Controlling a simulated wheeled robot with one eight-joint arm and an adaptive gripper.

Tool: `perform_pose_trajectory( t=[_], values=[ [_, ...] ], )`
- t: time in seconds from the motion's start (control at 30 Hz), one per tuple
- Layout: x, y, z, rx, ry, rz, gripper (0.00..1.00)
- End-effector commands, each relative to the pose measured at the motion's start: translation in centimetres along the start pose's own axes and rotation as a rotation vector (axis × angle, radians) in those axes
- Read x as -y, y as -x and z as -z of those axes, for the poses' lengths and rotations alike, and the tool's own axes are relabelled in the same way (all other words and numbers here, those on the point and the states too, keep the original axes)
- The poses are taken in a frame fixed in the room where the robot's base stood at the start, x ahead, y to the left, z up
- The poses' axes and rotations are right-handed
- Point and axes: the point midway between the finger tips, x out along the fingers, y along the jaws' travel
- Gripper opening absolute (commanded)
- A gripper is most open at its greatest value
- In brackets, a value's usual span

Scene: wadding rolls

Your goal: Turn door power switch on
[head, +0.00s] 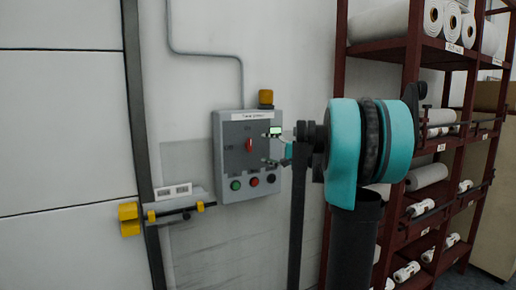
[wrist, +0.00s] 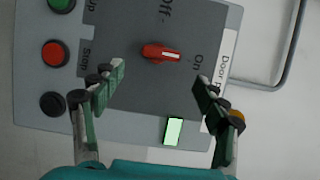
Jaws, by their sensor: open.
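The red door power switch (head: 249,145) is a rotary knob on a grey control box (head: 219,160) on the wall. In the wrist view the red knob (wrist: 161,53) lies level, its pale mark at the right end, on the side of the "On" label; "Off" is above it. In the head view it stands upright. My gripper (head: 272,147) is in front of the box, right of the knob. In the wrist view my gripper (wrist: 160,78) is open, its fingers apart on either side below the knob, and nothing is between them.
A small panel (wrist: 174,131) glows pale green. Green (head: 236,184), red (head: 254,181) and black (head: 271,178) buttons line the box's lower edge. A yellow-ended latch bar (head: 175,212) is at lower left. A rack of white rolls (head: 400,20) stands right, behind my arm.

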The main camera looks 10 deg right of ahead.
Motion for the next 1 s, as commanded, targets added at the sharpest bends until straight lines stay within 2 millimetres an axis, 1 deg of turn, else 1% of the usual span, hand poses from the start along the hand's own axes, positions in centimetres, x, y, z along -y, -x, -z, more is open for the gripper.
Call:
perform_pose_trajectory(
  t=[0.03, 0.1, 0.2, 0.3, 0.47, 0.77, 0.87, 0.97, 1.0],
  values=[
    [0.0, 1.1, 0.0, -0.003, 0.0, 0.0, 0.73],
    [0.0, 2.4, 0.1, -0.003, 0.0, 0.0, 0.73],
    [0.0, 3.9, 0.0, -0.002, 0.0, 0.0, 0.73],
    [0.0, 4.9, 0.1, -0.002, 0.0, 0.0, 0.73],
    [0.0, 5.5, 0.0, 0.001, 0.0, 0.0, 0.73],
    [-0.1, 5.5, -0.1, 0.002, 0.001, -0.003, 0.73],
    [-1.4, 5.3, -1.3, 0.015, 0.016, -0.037, 0.73],
    [-4.5, 4.9, -4.1, 0.046, 0.057, -0.125, 0.73],
    [-6.4, 4.9, -5.7, 0.063, 0.081, -0.176, 0.73]
  ],
)
